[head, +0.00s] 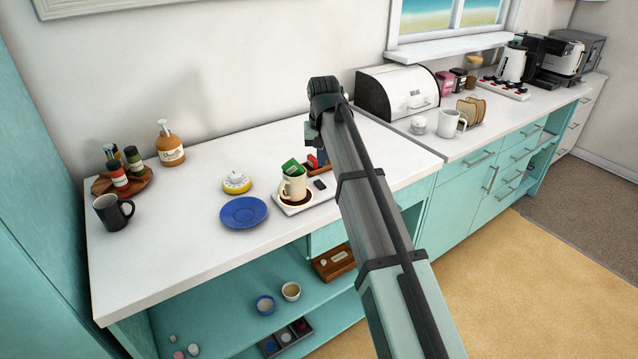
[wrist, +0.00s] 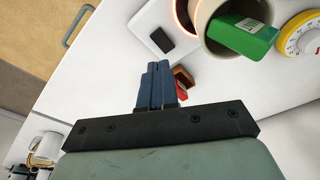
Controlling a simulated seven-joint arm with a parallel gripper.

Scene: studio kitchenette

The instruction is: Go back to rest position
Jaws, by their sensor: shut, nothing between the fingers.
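My gripper (wrist: 155,87) is shut, its blue fingers pressed together with nothing between them. In the head view it hangs over the white counter (head: 170,254), partly hidden by my arm. Close beside it stands a cream mug (head: 293,188) with a green packet (head: 291,168) in it. The mug stands on a dark round spot of a white scale-like tray (head: 318,196). In the wrist view the mug (wrist: 207,45) and the green packet (wrist: 241,37) are apart from the fingers. A small red item (wrist: 181,87) shows just behind the fingers.
A blue plate (head: 244,212), a yellow timer (head: 236,183), a dark mug (head: 112,212) and a soap bottle (head: 169,145) stand to the left. A bread bin (head: 405,92) and a white mug (head: 450,123) stand to the right. The counter's front left is clear.

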